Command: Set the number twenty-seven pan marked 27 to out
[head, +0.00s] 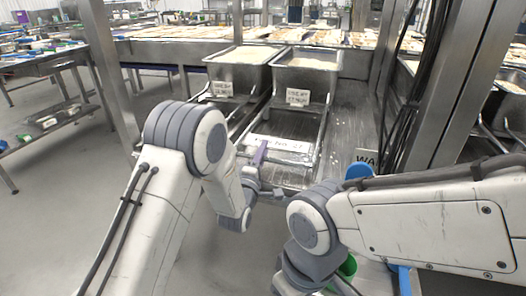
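Two steel pans with pale contents stand side by side at the back, the left pan (243,72) and the right pan (307,82). Each has a white tag on its front, too small to read surely. The right pan sits at the far end of a metal rail frame (321,135). A white label (282,144) at the near end of that frame seems to end in 27. My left gripper (261,158) is at the label's left end, with a purple-grey finger upright there; contact and finger gap are unclear. My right gripper is hidden below my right forearm.
A steel upright (110,75) stands at left, and a post with black cables (416,95) at right. A sign beginning "WA" (367,160) and a blue object (358,172) are near my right arm. A side table (50,125) is far left.

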